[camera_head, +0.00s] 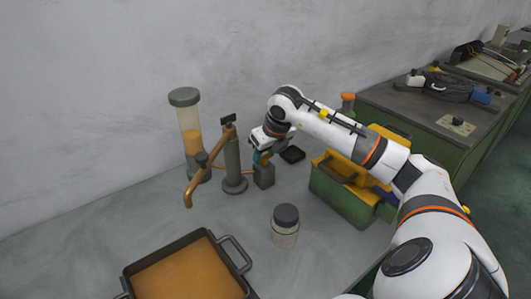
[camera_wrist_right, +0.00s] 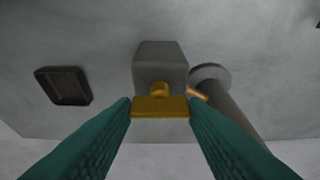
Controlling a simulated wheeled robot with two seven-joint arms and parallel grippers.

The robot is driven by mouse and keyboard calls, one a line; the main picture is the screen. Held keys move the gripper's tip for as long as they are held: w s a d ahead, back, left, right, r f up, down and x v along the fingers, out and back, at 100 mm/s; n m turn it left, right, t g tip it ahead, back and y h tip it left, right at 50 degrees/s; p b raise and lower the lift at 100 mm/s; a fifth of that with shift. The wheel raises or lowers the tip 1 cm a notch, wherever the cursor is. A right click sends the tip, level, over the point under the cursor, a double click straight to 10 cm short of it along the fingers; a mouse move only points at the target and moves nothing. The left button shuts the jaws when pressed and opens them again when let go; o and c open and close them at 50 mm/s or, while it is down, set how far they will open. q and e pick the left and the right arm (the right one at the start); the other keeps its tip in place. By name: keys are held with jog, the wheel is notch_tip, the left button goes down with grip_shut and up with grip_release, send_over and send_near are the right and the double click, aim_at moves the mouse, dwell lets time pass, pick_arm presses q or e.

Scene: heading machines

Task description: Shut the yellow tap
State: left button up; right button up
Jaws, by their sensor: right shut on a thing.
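The yellow tap (camera_wrist_right: 160,106) is a short yellow crossbar handle on a round stem, on a grey block (camera_wrist_right: 160,62) in the right wrist view. The block (camera_head: 264,176) also shows in the head view, beside the grey post with the bronze spout. My right gripper (camera_head: 262,157) is at the top of the block. In the wrist view its two green fingers (camera_wrist_right: 160,102) sit at either end of the yellow handle and are shut on it. The handle itself is largely hidden by my gripper in the head view. My left gripper is not in view.
A grey post (camera_head: 232,160) with a bronze spout (camera_head: 190,190) stands left of the block, near a lidded clear cylinder (camera_head: 190,130). A jar (camera_head: 285,228), an orange-filled tray (camera_head: 190,275), a small dark tray (camera_head: 292,154) and a green-yellow toolbox (camera_head: 345,190) are around.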

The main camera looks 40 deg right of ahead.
dwell(0.5)
jog(key=o, duration=1)
jog(key=b+v, duration=0.1)
jog(key=v, duration=1.1)
jog(key=shift+a, duration=0.1)
